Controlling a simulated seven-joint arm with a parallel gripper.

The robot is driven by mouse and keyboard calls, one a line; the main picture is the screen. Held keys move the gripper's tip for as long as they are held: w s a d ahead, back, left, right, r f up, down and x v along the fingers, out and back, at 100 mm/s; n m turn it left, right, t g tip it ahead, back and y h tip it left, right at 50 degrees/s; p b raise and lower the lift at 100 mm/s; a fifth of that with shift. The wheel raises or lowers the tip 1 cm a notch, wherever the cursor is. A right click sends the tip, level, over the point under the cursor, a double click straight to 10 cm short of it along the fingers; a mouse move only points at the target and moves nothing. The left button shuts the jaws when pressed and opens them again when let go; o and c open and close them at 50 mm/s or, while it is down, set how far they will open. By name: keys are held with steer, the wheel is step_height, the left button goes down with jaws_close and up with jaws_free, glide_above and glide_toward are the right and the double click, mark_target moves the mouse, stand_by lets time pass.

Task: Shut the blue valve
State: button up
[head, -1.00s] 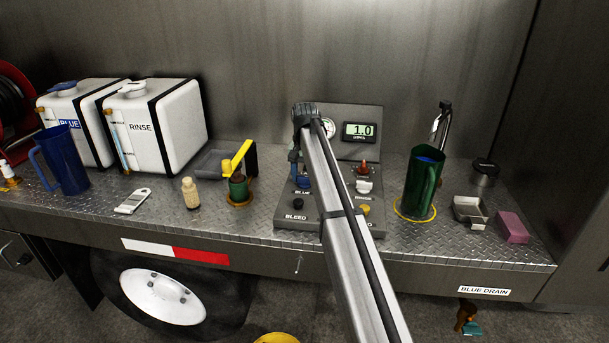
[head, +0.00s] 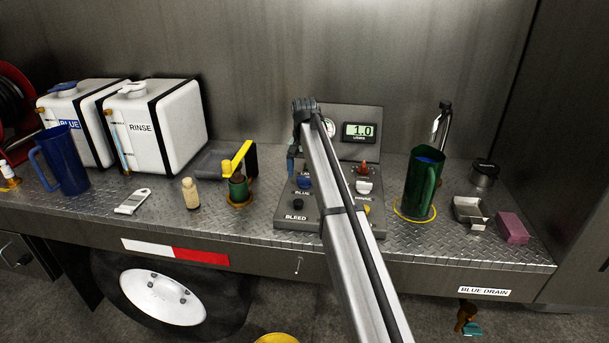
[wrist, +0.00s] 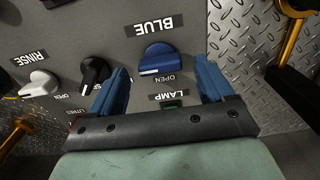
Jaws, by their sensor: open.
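The blue valve (wrist: 157,60) is a round blue knob on the grey panel, under the BLUE label and beside the word OPEN, which both appear upside down in the wrist view. In the head view the blue valve (head: 304,182) shows at the panel's left side, next to my arm. My gripper (wrist: 161,70) is open, with one blue finger on each side of the knob in the wrist view. I see no clear contact, and the height of the fingertips over the panel is hard to tell. In the head view the gripper is mostly hidden by my arm.
A black knob (wrist: 94,70) and the white RINSE knob (wrist: 40,85) sit beside the blue valve. The panel also bears a digital display (head: 360,131) and a black BLEED knob (head: 298,204). A green jug (head: 421,185) stands to the right, and a yellow-handled pump (head: 238,188) to the left.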

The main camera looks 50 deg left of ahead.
mark_target(305, 177)
step_height(305, 177, up, 12)
stand_by(0.5)
steer(key=shift+r, duration=0.1)
